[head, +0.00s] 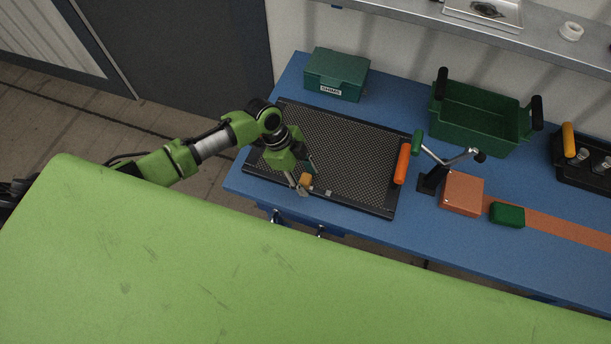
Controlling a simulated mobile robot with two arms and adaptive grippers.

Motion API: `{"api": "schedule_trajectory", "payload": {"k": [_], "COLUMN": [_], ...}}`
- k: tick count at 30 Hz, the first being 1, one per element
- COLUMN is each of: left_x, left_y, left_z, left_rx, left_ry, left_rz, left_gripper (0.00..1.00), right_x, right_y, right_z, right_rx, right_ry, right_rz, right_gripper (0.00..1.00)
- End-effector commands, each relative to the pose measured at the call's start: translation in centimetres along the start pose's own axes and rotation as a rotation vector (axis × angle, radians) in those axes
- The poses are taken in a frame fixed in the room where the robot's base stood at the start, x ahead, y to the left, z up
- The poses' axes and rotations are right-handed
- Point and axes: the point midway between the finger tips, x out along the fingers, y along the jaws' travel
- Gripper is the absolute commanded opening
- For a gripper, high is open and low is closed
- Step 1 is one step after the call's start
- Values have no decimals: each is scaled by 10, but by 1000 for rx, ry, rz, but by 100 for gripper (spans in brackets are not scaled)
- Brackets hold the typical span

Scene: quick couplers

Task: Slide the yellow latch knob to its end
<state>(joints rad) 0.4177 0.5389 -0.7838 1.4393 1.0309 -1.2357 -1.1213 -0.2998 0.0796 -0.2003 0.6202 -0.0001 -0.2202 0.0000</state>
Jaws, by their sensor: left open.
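A small yellow-orange knob (306,179) shows at the front part of the dark perforated mat (350,150) on the blue bench. My left gripper (301,190) comes down over the mat's front left area, with its fingers right beside the knob. The left gripper is open. Whether the fingers touch the knob or stand around it cannot be told at this size. The track of the knob is too small to make out. My right gripper is not in view.
An orange handle (402,163) stands at the mat's right edge, beside a lever clamp (435,179). Farther right are an orange block (462,194), a green block (507,214), a green crate (476,118) and a black coupler unit (584,160). A green box (337,75) stands behind.

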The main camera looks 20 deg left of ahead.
Motion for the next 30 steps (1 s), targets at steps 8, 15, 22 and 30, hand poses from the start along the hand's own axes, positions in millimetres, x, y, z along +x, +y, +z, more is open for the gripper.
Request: {"api": "schedule_trajectory", "payload": {"k": [8, 15, 22, 30], "left_x": [0, 2, 13, 14], "left_y": [0, 0, 0, 0], "left_z": [0, -4, -33, -33], "left_rx": [0, 1, 1, 0], "left_ry": [0, 1, 3, 1], "left_rz": [1, 1, 2, 1], "left_gripper": [12, 0, 0, 28], "right_x": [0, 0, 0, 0], "right_y": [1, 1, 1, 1], "right_z": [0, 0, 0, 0], "right_rx": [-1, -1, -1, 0], "right_ry": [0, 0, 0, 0], "right_rz": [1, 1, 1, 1], "right_gripper": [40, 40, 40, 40]}}
